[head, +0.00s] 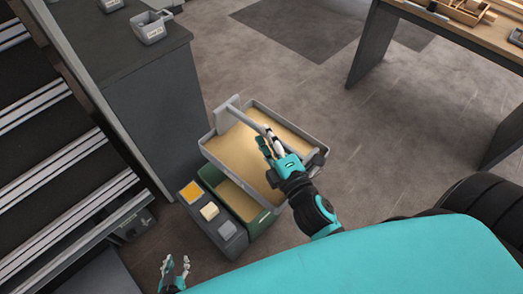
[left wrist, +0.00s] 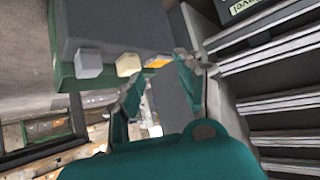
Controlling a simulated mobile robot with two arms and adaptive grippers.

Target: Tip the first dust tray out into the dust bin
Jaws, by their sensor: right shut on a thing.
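The dust tray (head: 228,151) is a wide grey tray with a layer of tan dust in it and a grey bar handle. My right gripper (head: 269,146) is shut on the tray's handle and holds the tray in the air. The tray looks roughly level and hides part of the green dust bin (head: 262,222) below it. Tan material shows inside the bin. The bin's green side also shows in the left wrist view (left wrist: 62,76). My left gripper (head: 174,268) is open and empty at the lower left, apart from the tray; its spread fingers show in the left wrist view (left wrist: 158,88).
A dark box (head: 212,238) with orange, cream and grey blocks on top stands against the bin's left side. A dark cabinet (head: 155,110) stands behind it, and black-and-silver steps (head: 60,165) lie left. A table (head: 450,35) is at upper right. Floor right of the tray is clear.

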